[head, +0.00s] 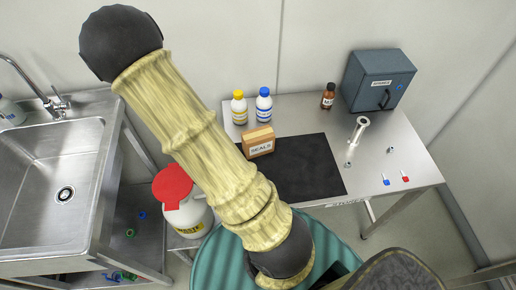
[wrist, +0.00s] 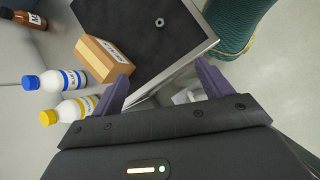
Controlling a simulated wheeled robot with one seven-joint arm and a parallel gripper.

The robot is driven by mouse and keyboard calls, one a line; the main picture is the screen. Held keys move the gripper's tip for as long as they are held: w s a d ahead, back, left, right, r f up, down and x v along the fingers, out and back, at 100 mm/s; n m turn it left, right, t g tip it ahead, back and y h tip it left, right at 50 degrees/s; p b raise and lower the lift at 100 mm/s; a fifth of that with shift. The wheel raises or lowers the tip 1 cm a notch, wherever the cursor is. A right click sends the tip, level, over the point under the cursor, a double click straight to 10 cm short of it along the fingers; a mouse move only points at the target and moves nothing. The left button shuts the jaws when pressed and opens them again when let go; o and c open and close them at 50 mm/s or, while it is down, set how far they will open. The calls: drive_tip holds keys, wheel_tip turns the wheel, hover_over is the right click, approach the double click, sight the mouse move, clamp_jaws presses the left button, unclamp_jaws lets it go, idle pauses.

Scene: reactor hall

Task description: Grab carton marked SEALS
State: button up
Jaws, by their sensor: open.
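The carton marked SEALS (head: 260,149) is a small orange-brown box with a white label. It stands on the steel table at the left edge of a black mat (head: 312,168), partly behind my arm. In the wrist view the carton (wrist: 98,62) lies just beyond and to the left of my left finger, outside the gap between the fingers. My gripper (wrist: 163,85) is open, its two purple fingers apart with nothing held between them. In the head view my gripper cannot be made out.
A yellow-capped bottle (head: 239,108) and a blue-capped bottle (head: 264,105) stand close behind the carton. A brown bottle (head: 328,96), a grey cabinet (head: 378,80) and small parts are farther right. A red-lidded white container (head: 185,210) is below left. The mat is mostly clear.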

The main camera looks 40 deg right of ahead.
sight(244, 145)
drive_tip(key=w+d+f+n+h+b, duration=0.1)
drive_tip(key=f+h, duration=0.1)
drive_tip(key=f, duration=0.1)
drive_tip(key=w+d+f+n+g+h+b, duration=0.1)
drive_tip(key=d+f+h+b, duration=0.1)
drive_tip(key=f, duration=0.1)
drive_tip(key=w+d+f+n+g+h+b, duration=0.1)
drive_tip(key=d+f+n+h, duration=0.1)
drive_tip(key=f, duration=0.1)
drive_tip(key=shift+w+f+b, duration=0.15)
drive_tip(key=shift+w+b, duration=0.05)
drive_tip(key=shift+b, duration=0.15)
drive_tip(key=w+f+n+h+b, duration=0.1)
drive_tip(key=h, duration=0.1)
drive_tip(key=w+d+f+n+h+b, duration=0.1)
drive_tip(key=w+h, duration=0.1)
drive_tip(key=w+f+n+h+b, duration=0.1)
drive_tip(key=shift+w+d+f+n+t+h, duration=0.15)
drive_tip(key=shift+d+f+n+t+h, duration=0.05)
drive_tip(key=shift+d+n+t+h, duration=0.2)
drive_tip(key=p+x, duration=0.1)
drive_tip(key=x, duration=0.5)
drive_tip(key=shift+p, duration=0.35)
drive_tip(key=shift+s+d, duration=0.25)
drive_tip(key=shift+d, duration=0.05)
